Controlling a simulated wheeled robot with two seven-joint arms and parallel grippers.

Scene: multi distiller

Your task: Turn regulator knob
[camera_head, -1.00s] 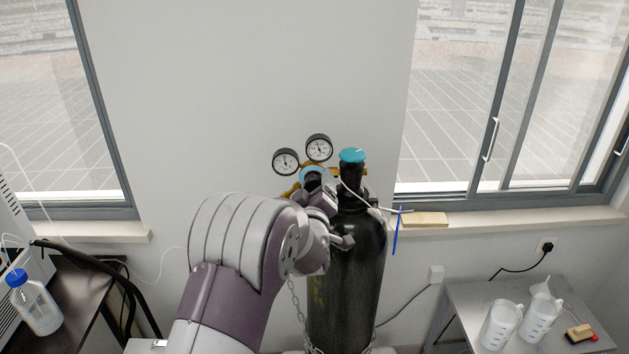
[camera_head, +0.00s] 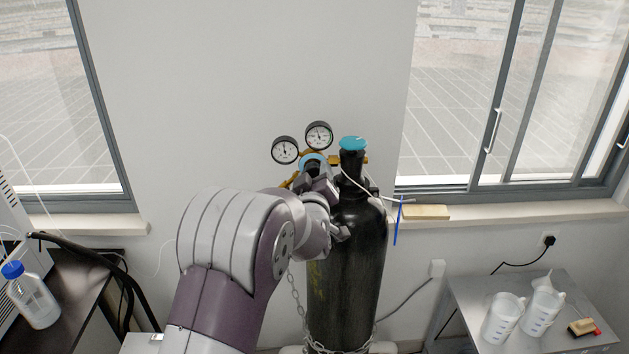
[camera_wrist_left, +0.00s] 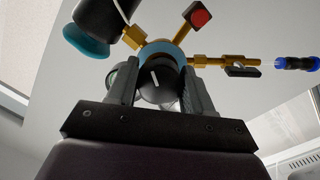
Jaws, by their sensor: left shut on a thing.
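The regulator knob (camera_wrist_left: 160,85) is black with a white mark, and it sits between the fingers of my left gripper (camera_wrist_left: 158,82) in the left wrist view. The fingers are shut on the knob from both sides. In the head view my left gripper (camera_head: 320,186) reaches the regulator in front of the black gas cylinder (camera_head: 352,250), and my wrist hides the knob there. The brass regulator carries two round gauges, a left gauge (camera_head: 285,150) and a right gauge (camera_head: 319,135). A blue ring (camera_wrist_left: 176,55) surrounds the regulator body behind the knob. My right gripper is not in view.
The cylinder valve has a blue cap (camera_head: 353,144). A chain (camera_head: 297,300) hangs by the cylinder. A side table (camera_head: 465,290) at right holds two white jugs. A blue-capped bottle (camera_head: 35,300) stands at left. The wall above the gauges is clear.

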